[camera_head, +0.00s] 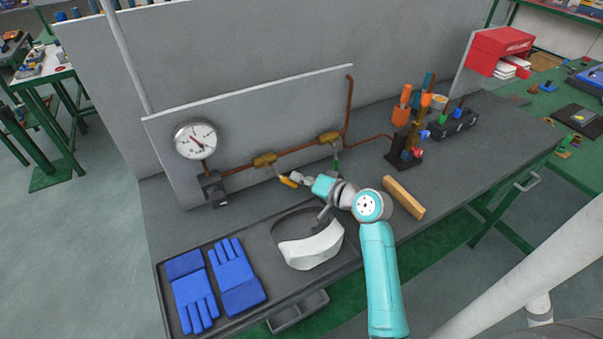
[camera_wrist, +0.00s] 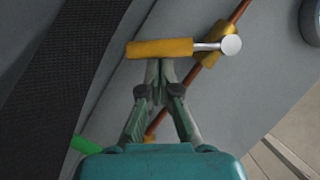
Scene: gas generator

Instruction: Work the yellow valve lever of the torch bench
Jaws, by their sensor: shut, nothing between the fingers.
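The yellow valve lever (camera_head: 289,182) hangs out from the left brass valve (camera_head: 264,160) on the copper pipe, angled down to the right in the head view. In the wrist view its yellow grip (camera_wrist: 160,48) lies across the picture, with the silver stem (camera_wrist: 212,46) and round end at its right. My gripper (camera_head: 299,177) is at the lever. In the wrist view my gripper (camera_wrist: 160,70) has its fingertips together at the lower edge of the yellow grip, with nothing between them. Whether they touch the grip or sit just behind it, I cannot tell.
A green lever (camera_head: 336,163) hangs from the right valve (camera_head: 329,138); it also shows in the wrist view (camera_wrist: 86,145). A pressure gauge (camera_head: 196,139) stands left. A white visor (camera_head: 311,246), blue gloves (camera_head: 236,277), a wooden block (camera_head: 404,197) and a torch stand (camera_head: 404,158) occupy the bench.

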